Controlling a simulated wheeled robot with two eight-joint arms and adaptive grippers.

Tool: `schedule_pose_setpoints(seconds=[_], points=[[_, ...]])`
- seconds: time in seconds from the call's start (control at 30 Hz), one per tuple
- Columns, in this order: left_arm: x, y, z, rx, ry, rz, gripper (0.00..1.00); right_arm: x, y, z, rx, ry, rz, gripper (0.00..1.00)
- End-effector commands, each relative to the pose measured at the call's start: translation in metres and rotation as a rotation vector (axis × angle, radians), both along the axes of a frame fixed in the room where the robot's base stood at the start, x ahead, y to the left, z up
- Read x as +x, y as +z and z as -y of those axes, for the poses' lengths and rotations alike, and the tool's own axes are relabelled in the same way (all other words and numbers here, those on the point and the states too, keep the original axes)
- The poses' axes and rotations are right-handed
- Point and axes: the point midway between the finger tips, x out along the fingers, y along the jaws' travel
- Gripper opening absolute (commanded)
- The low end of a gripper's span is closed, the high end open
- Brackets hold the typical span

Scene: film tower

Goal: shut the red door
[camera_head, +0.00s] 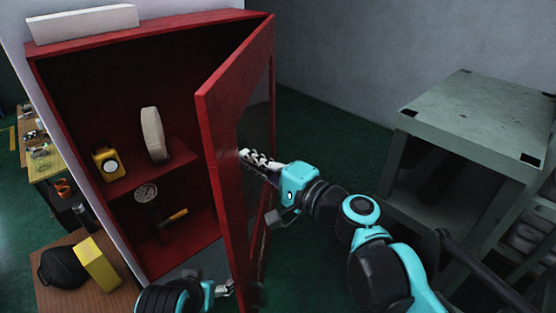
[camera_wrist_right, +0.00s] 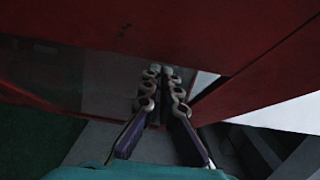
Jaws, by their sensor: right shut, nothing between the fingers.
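The red door (camera_head: 217,140) has a red frame around a dark pane and stands open from the right side of the red cabinet (camera_head: 48,110). My right gripper (camera_head: 243,155) is at the door's outer side, close to its free upright; its fingers are together and empty. In the right wrist view the shut fingers (camera_wrist_right: 165,72) point at the red door (camera_wrist_right: 150,25); whether they touch it I cannot tell. My left gripper (camera_head: 227,287) shows only partly at the bottom, near the door's lower part; its fingers are too small to read.
The cabinet shelves hold a yellow device (camera_head: 107,162), a pale oval thing (camera_head: 153,134) and a gauge (camera_head: 146,192). A grey-green metal stand (camera_head: 470,105) is at the right. A wooden table with a yellow block (camera_head: 98,262) is at lower left. Green floor (camera_head: 320,110) shows behind the door.

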Motion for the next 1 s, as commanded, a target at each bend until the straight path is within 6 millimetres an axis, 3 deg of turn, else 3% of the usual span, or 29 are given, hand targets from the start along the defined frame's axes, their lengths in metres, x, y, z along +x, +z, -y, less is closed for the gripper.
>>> schedule_pose_setpoints(seconds=[0.03, 0.27, 0.5, 0.7, 1.0], points=[[0.0, -0.003, 0.0, 0.001, 0.001, 0.0, 0.7, -0.001, -0.001, -0.02, 0.0, 0.011, 0.0, 0.0], [0.0, -0.019, 0.0, 0.0, 0.0, 0.0, 0.7, 0.009, -0.003, -0.109, 0.0, 0.011, 0.0, 0.0], [0.0, -0.032, 0.0, 0.0, 0.0, 0.0, 0.7, 0.036, -0.001, -0.201, 0.0, -0.003, 0.0, 0.0], [0.0, -0.035, 0.0, 0.0, 0.0, 0.0, 0.7, 0.065, 0.001, -0.264, 0.0, -0.094, 0.0, 0.0], [0.0, -0.027, 0.0, 0.0, 0.0, 0.0, 0.7, 0.109, 0.004, -0.336, 0.0, -0.24, 0.0, 0.0]])
